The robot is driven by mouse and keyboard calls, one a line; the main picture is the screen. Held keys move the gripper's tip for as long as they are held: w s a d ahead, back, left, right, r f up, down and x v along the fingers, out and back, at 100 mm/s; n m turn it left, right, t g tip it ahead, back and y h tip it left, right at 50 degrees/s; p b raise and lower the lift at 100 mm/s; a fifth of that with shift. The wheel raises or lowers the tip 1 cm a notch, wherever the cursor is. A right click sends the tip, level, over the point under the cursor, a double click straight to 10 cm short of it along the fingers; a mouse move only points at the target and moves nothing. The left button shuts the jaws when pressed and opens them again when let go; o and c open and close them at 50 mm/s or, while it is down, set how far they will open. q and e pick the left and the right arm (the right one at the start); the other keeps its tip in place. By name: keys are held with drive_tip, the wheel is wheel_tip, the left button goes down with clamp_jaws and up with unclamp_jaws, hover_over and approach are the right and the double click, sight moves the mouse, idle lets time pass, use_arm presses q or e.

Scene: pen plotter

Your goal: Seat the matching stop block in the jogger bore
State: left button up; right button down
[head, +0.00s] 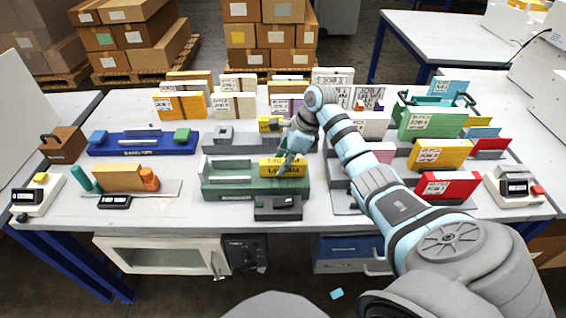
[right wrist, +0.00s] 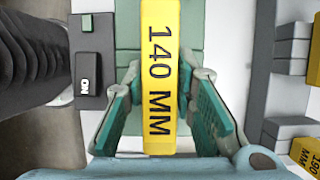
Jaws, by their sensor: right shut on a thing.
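A yellow stop block marked 140 MM (head: 284,161) is over the right part of the green jogger (head: 222,187) at the table's front middle. My right gripper (head: 291,163) is shut on this block. In the right wrist view the yellow block (right wrist: 158,80) stands between the two teal fingers, with its lettering facing the camera and part of the green jogger (right wrist: 128,62) behind it. The bore is hidden, and I cannot tell whether the block touches the jogger. Another yellow block (head: 269,124), marked 190 MM in the right wrist view (right wrist: 306,154), sits on a grey fixture behind. My left gripper is not in view.
A black switch box (head: 277,208) marked ON in the right wrist view stands at the jogger's front right. A blue fixture (head: 140,144) is at left. Upright job cards and a red holder (head: 447,188) crowd the right side. Bare table lies left of the jogger.

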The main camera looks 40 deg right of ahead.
drive_tip(key=shift+f, duration=0.15)
drive_tip(key=c, duration=1.2)
unclamp_jaws()
drive_tip(key=shift+c, duration=0.2)
drive_tip(key=v, duration=1.2)
